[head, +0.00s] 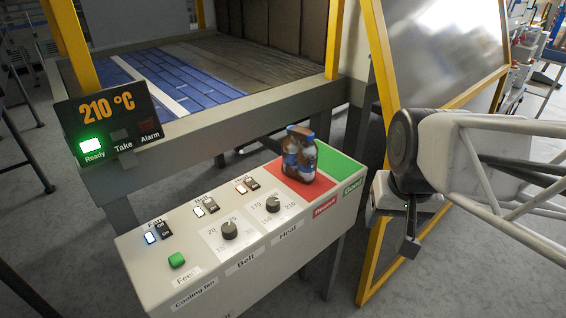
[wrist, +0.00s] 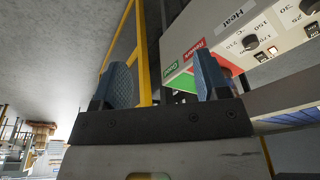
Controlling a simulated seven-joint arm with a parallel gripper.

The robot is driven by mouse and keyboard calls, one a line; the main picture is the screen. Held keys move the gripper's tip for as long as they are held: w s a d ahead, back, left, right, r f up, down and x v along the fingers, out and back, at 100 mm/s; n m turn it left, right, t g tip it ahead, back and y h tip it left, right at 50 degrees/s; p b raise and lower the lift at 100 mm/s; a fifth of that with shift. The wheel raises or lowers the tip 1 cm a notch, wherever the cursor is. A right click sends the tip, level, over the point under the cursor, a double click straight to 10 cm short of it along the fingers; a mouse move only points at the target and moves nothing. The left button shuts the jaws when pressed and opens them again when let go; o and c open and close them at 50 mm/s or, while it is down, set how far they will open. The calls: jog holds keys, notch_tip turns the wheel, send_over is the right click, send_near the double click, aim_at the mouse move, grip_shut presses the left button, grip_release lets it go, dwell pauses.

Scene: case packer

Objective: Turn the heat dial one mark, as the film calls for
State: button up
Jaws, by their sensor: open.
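The heat dial (head: 272,204) is a dark round knob on a white plate marked with numbers such as 150, 170 and 210, above the label Heat. Its pointer is too small to read. It also shows in the wrist view (wrist: 250,42), at the upper right. The display (head: 110,115) reads 210 °C, with its green Ready lamp lit and Take and Alarm dark. My gripper (head: 409,240) is right of the control box, apart from it and from the dial. In the wrist view its two blue fingers (wrist: 160,70) stand wide apart with nothing between them.
The belt dial (head: 229,230) sits left of the heat dial, with lit switches behind and a green Feed button (head: 177,260) further left. A shrink-wrapped bottle pack (head: 299,155) stands on the red pad. The green pad (head: 341,166) is bare. A yellow-framed panel (head: 440,60) stands behind my arm.

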jog(key=w+a+f+g, duration=0.1)
jog(key=w+a+f, duration=0.3)
jog(key=w+a, duration=0.8)
jog(key=g, duration=0.1)
send_over(273, 201)
jog(key=shift+m, duration=0.3)
jog(key=f, duration=0.6)
jog(key=shift+d+f, duration=0.25)
jog(key=shift+f, duration=0.15)
jog(key=shift+f, duration=0.15)
jog(key=shift+a+f, duration=0.2)
jog(key=shift+f, duration=3.55)
jog(key=c, duration=0.9)
